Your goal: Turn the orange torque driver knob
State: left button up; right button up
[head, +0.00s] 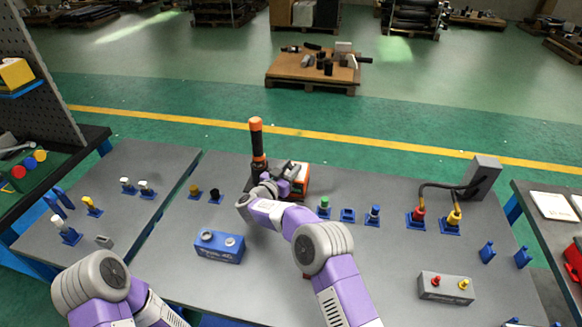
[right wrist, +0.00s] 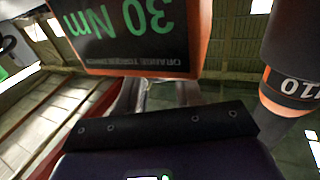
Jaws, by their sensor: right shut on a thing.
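The orange torque driver stands upright on the middle bench as a black tool (head: 258,150) with an orange top. Its orange-framed box (head: 304,181) is just to the right, partly behind my right gripper. In the right wrist view the box's dark display (right wrist: 120,25) reads "30 Nm" in green, upside down, and a dark cylinder (right wrist: 295,55) with an orange ring hangs at the right. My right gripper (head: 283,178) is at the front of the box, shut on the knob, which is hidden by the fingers. My left gripper is out of view; only my left arm shows at bottom left.
A blue box (head: 219,247) sits left of my right forearm. Several small fittings, including a green-topped one (head: 324,207), stand right of it. A grey block with cables (head: 482,177) stands at the right. A grey box with red and yellow knobs (head: 446,288) is nearer.

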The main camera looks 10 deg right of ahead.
dwell(0.3)
jog(key=o, duration=0.9)
jog(key=shift+o, duration=0.2)
jog(key=shift+a, duration=0.1)
jog(key=p+v, duration=0.1)
jog(key=v, duration=0.6)
jog(key=shift+a+p, duration=0.2)
jog(key=shift+p, duration=0.15)
jog(key=shift+s, duration=0.15)
